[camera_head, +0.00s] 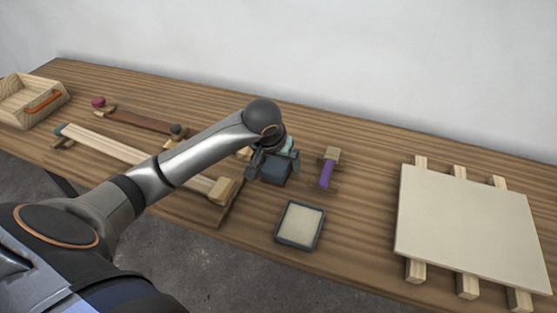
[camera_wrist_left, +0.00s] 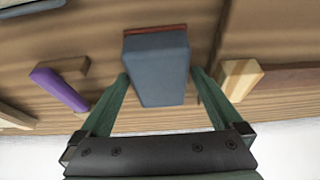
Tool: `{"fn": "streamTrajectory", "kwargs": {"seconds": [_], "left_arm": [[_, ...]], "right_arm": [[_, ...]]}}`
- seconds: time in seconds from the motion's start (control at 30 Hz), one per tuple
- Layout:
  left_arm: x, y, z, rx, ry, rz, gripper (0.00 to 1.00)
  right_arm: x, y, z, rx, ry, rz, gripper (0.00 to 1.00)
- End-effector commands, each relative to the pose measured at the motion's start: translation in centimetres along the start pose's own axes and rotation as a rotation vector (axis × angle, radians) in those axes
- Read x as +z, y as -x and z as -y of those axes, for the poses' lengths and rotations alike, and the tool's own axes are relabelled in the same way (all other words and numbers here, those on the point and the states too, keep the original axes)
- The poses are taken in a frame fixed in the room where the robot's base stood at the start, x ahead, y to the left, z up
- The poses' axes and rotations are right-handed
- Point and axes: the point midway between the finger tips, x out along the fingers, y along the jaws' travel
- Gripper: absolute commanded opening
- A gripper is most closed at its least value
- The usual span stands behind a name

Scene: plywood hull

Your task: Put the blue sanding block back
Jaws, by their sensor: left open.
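The blue sanding block (camera_head: 276,176) is a grey-blue block on the bench near the middle of the head view. In the left wrist view the block (camera_wrist_left: 158,72) has a reddish-brown layer along its far edge. My left gripper (camera_head: 274,160) is at the block, partly hiding it. In the left wrist view its green fingers (camera_wrist_left: 160,80) are open, one on each side of the block. A narrow gap shows on the right; on the left I cannot tell whether the finger touches.
A shallow dark-rimmed tray (camera_head: 279,236) with a pale inside lies near the front edge. A purple-handled tool (camera_head: 327,173) lies right of the block. A pale panel (camera_head: 470,225) rests on wooden strips at right. An open wooden box (camera_head: 22,112) stands far left.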

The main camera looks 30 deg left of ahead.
Motion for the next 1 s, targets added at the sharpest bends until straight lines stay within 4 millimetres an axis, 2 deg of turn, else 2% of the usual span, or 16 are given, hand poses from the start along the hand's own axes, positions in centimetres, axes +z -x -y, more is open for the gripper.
{"fn": "streamTrajectory", "kwargs": {"seconds": [0.17,0.4,0.6,0.73,1.0], "left_arm": [[-0.3,2.6,0.0,0.000,-0.002,-0.006,1.00],[-0.3,8.0,0.0,0.000,-0.001,-0.006,1.00],[-0.1,11.1,0.0,0.001,-0.001,-0.003,1.00],[-0.1,11.9,0.0,-0.001,0.001,0.000,1.00],[0.0,12.1,0.0,-0.001,0.000,0.001,1.00]], "right_arm": [[-0.4,0.2,0.0,0.001,0.000,-0.011,0.00],[-0.5,0.3,-0.2,0.004,0.000,-0.009,0.00],[-0.4,0.5,-0.2,0.006,0.000,-0.006,0.00],[-0.3,0.5,-0.2,0.006,0.000,-0.005,0.00],[-0.3,0.5,-0.2,0.006,-0.001,-0.003,0.00]]}}
